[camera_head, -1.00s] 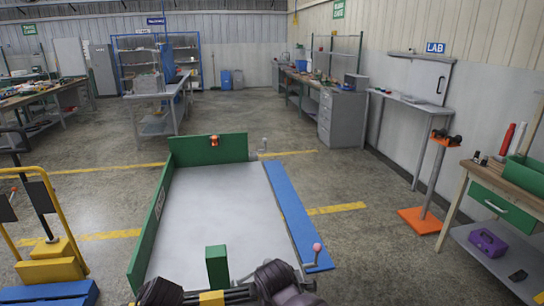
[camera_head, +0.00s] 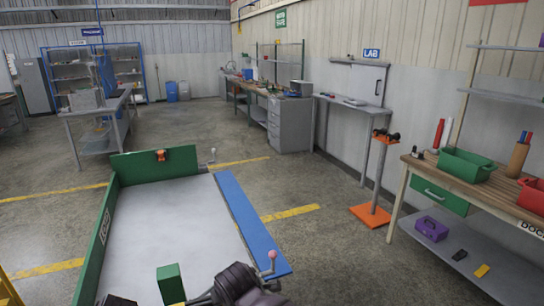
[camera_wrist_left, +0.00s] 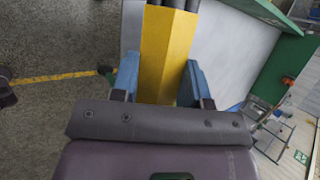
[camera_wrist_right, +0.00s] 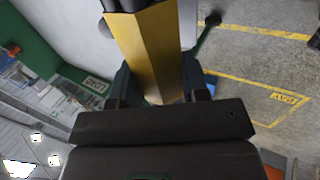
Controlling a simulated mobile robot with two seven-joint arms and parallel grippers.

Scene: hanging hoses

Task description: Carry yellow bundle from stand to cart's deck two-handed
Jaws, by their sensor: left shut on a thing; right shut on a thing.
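The yellow bundle, a yellow sleeve with dark hoses showing at its end, lies between the jaws in the left wrist view (camera_wrist_left: 168,50) and the right wrist view (camera_wrist_right: 150,50). My left gripper (camera_wrist_left: 160,82) and my right gripper (camera_wrist_right: 155,82) are both shut on it. In the head view the bundle is mostly cut off at the bottom edge. The cart's grey deck (camera_head: 175,225) lies ahead, bare in its visible part, with a green wall along its left and a green panel (camera_head: 155,163) at the far end. The source stand cannot be identified clearly.
A blue strip (camera_head: 250,222) with a pink-knobbed lever (camera_head: 271,256) edges the deck's right side. A green block (camera_head: 170,283) stands at its near end. An orange-based post (camera_head: 371,214) and a workbench (camera_head: 470,190) stand right. Open floor lies between.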

